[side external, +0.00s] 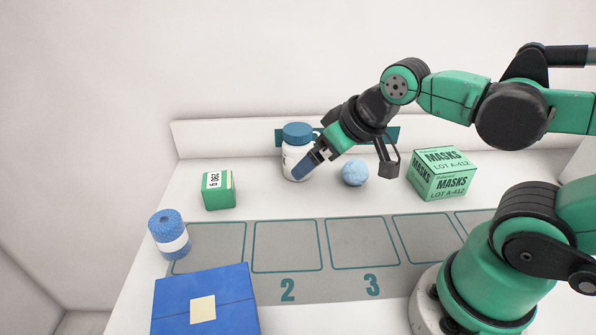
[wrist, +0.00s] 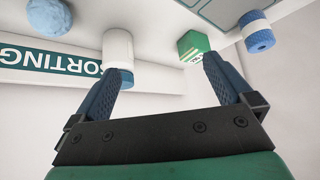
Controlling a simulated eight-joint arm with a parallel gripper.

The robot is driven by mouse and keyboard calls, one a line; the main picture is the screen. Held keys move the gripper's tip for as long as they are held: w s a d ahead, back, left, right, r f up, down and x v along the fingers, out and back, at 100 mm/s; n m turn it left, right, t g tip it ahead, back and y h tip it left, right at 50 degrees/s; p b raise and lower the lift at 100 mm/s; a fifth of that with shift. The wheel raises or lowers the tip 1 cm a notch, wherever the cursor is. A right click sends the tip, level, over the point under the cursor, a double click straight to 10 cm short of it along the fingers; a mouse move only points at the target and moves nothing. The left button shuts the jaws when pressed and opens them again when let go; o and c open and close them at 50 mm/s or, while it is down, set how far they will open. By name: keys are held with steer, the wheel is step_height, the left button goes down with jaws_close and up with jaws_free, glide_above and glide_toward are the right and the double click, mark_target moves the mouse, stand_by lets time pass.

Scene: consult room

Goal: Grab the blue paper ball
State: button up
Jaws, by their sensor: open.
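The blue paper ball (side external: 355,173) sits on the white table, between the white bottle and the masks box. In the wrist view the ball (wrist: 49,15) is at the top left corner, partly cut off by the frame edge and outside the fingers. My gripper (side external: 303,171) is open and above the table, in front of part of the white bottle in the side view. In the wrist view my gripper (wrist: 160,85) has its two blue fingers spread wide with nothing held between them. I cannot tell whether a finger touches the bottle.
A white bottle (side external: 290,160) with a blue lid stands left of the ball. A green masks box (side external: 442,175) stands right of it. A small green box (side external: 219,190), a blue bandage roll (side external: 169,233) and a blue box (side external: 205,300) are left. The grey mat (side external: 330,285) has empty squares.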

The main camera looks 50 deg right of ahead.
step_height(320, 180, up, 5)
steer(key=n+g+h, duration=1)
steer(key=n+h, duration=0.3)
steer(key=n, duration=0.2)
glide_above(348, 169)
steer(key=a, duration=0.3)
step_height(348, 169, down, 2)
steer(key=f, duration=1.3)
steer(key=shift+w+f, duration=0.2)
steer(key=shift+w, duration=0.15)
steer(key=shift+x, duration=2.85)
steer(key=c, duration=1.1)
